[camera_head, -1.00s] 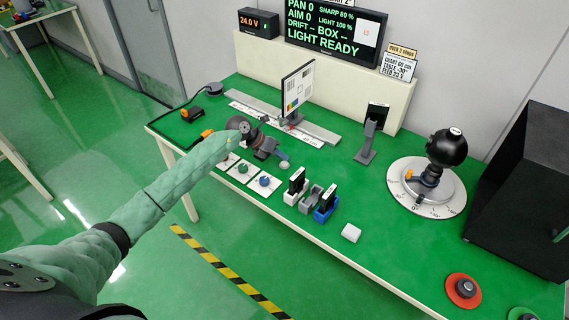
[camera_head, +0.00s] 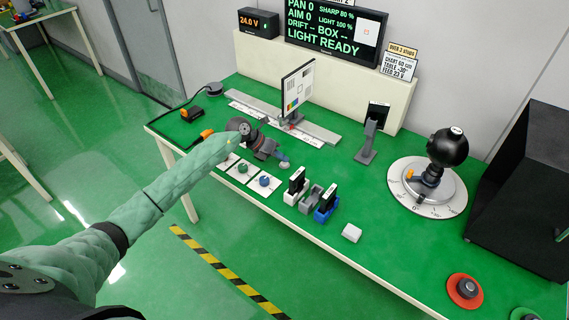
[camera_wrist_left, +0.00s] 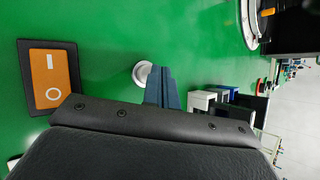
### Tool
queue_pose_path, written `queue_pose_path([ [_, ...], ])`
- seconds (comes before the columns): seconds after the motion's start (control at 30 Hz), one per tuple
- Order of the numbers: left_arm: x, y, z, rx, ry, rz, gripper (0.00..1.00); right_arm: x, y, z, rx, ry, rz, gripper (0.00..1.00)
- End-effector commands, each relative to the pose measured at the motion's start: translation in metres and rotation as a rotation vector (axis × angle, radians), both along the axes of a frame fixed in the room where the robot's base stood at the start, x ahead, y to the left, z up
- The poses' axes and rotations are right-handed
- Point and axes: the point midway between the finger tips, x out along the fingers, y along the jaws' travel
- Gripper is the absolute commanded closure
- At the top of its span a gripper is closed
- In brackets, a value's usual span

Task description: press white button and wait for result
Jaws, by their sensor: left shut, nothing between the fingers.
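A small round white button (camera_head: 284,165) sits on the green table, just beyond the fingertips of my left gripper (camera_head: 279,157). In the left wrist view the white button (camera_wrist_left: 141,74) is a pale disc right beside the shut blue-grey fingers (camera_wrist_left: 161,88), partly covered by them. I cannot tell whether they touch it. The left gripper is shut and empty. The display (camera_head: 332,40) reads PAN 0, AIM 0, SHARP 80 %, LIGHT 100 %, DRIFT --, BOX --, LIGHT READY. My right gripper is not in view.
Dial cards (camera_head: 265,182) and several small holders (camera_head: 311,194) stand near the front edge. A white block (camera_head: 351,233) lies to their right. A chart board (camera_head: 298,86) stands behind. A black ball device on a round scale (camera_head: 428,200) and a red-ringed button (camera_head: 464,290) are at right.

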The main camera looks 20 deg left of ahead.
Motion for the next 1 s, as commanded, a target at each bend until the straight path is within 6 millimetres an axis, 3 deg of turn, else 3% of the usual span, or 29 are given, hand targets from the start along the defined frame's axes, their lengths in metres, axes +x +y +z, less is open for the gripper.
queue_pose_path([
  [1.0,0.0,0.0002,-0.0082,0.0,0.0,0.0,1.0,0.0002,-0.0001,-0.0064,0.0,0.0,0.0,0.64],
])
